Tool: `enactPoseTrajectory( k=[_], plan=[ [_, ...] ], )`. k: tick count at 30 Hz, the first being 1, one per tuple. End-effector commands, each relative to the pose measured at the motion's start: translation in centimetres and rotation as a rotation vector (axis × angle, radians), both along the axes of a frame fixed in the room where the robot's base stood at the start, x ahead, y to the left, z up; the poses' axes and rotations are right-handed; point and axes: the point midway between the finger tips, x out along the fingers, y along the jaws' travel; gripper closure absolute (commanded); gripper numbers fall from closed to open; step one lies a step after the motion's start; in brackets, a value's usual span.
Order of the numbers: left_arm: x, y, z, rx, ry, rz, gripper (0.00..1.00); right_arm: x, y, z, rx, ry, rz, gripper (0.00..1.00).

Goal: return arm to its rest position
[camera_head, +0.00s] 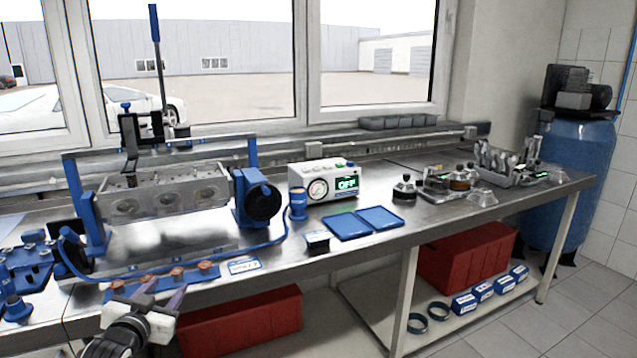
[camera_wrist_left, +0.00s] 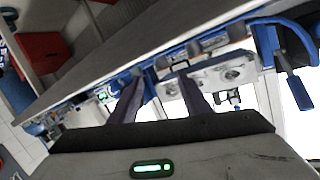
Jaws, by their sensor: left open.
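My left gripper (camera_head: 162,293) is in the lower left of the head view, in front of the workbench (camera_head: 405,236) edge. Its two fingers stand apart with nothing seen between them. In the left wrist view, the same open fingers (camera_wrist_left: 158,84) point toward the bench, which appears tilted. The grey engine block (camera_head: 165,192) sits in the blue stand on the bench, beyond the gripper. A blue strip with several orange-brown round pieces (camera_head: 176,272) lies on the bench close beyond the fingertips. My right gripper is not in view.
A pressure tester (camera_head: 325,180) reading OFF and blue trays (camera_head: 364,222) stand mid-bench. Red bins (camera_head: 465,262) sit below. A blue tank (camera_head: 575,180) stands at the far right. The floor (camera_head: 560,318) at the lower right is clear.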

Motion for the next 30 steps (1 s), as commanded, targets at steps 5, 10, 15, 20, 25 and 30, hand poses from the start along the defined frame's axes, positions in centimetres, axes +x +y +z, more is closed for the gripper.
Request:
enactPoseTrajectory(
  k=[5, 10, 15, 20, 25, 30],
  plan=[
    [-6.3, -4.0, -8.9, -0.035, 0.127, -0.052, 0.57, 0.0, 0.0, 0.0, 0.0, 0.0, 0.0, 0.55],
    [-15.3, -8.4, -17.1, -0.09, 0.268, -0.102, 0.57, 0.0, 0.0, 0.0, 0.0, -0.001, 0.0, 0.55],
    [-25.9, -12.5, -23.1, -0.164, 0.414, -0.135, 0.57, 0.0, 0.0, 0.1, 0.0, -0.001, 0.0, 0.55],
    [-34.9, -15.4, -25.9, -0.232, 0.53, -0.145, 0.57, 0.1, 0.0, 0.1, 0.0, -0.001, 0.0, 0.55],
    [-40.0, -16.9, -26.7, -0.273, 0.595, -0.143, 0.57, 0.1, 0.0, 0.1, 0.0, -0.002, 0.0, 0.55],
    [-41.0, -17.2, -26.8, -0.282, 0.609, -0.142, 0.57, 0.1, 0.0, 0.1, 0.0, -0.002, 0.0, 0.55]
  ],
)
